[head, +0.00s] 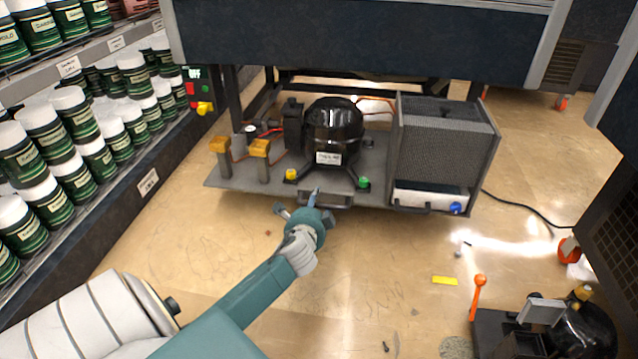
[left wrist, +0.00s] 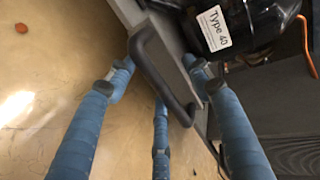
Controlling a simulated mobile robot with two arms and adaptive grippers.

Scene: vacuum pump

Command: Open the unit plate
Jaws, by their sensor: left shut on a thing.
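The unit plate (head: 232,183) is a grey slide-out board under the dark cabinet, and its front part sticks out over the floor. It bears a black compressor (head: 333,128), whose label reads "Type 43" in the left wrist view (left wrist: 222,30). A dark bar handle (head: 326,200) is on the plate's front edge. My left gripper (head: 308,205) is at this handle, shut on it. In the left wrist view its blue fingers stand on both sides of the handle (left wrist: 158,75). My right gripper is not in view.
A mesh-covered box (head: 445,145) stands on the plate's right side. Shelves of green jars (head: 45,140) line the left. A second compressor unit (head: 580,330) with an orange lever (head: 478,290) is at the lower right. A yellow piece (head: 445,281) lies on otherwise mostly clear floor.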

